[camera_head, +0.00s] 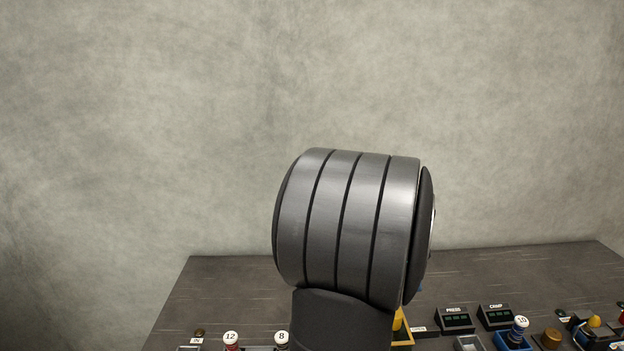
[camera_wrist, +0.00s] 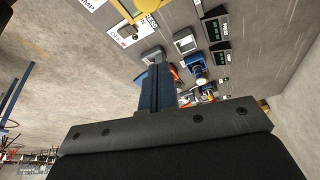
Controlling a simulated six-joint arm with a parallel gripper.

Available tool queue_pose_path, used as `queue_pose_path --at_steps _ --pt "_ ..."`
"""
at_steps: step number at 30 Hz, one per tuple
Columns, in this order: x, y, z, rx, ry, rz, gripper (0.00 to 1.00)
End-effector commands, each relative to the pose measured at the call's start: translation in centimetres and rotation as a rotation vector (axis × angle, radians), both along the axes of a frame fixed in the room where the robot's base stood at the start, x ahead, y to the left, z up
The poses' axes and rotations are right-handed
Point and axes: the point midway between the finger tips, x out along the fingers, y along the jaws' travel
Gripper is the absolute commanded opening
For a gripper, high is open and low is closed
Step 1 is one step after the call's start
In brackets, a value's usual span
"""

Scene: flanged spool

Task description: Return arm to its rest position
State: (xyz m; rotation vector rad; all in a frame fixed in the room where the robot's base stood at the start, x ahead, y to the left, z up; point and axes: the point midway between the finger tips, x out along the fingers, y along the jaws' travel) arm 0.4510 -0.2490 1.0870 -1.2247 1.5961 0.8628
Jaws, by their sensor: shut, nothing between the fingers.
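My gripper (camera_wrist: 158,84) shows in the wrist view as dark blue fingers closed together beyond a dark mounting plate, with nothing held between them. It points out over the table, apart from the things on it as far as I can tell. In the head view my large grey arm joint fills the middle and hides part of the table; the gripper itself does not show there. White-topped pieces numbered 12 (camera_head: 231,340), 8 (camera_head: 282,340) and 10 (camera_head: 518,327) stand along the near part of the table. Piece 10 is at a blue holder (camera_head: 508,346).
The dark table (camera_head: 220,290) has free room at its back left. A yellow part (camera_head: 399,325) shows beside the arm. A brass-coloured knob (camera_head: 551,338) and more fixtures crowd the right front.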

Motion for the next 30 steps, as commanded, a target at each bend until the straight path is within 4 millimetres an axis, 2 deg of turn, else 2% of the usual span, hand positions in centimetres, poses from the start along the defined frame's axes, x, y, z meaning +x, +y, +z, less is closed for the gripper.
queue_pose_path --at_steps 5,17,24,30 --pt "-0.2 -0.6 -1.9 0.001 0.004 -0.001 0.0" --pt "-0.9 -3.1 -9.2 0.002 0.004 -0.003 0.0" --pt "-0.1 -0.3 -9.3 0.003 0.0 0.003 0.0" --pt "0.0 0.3 -9.3 0.003 0.001 0.0 0.0"
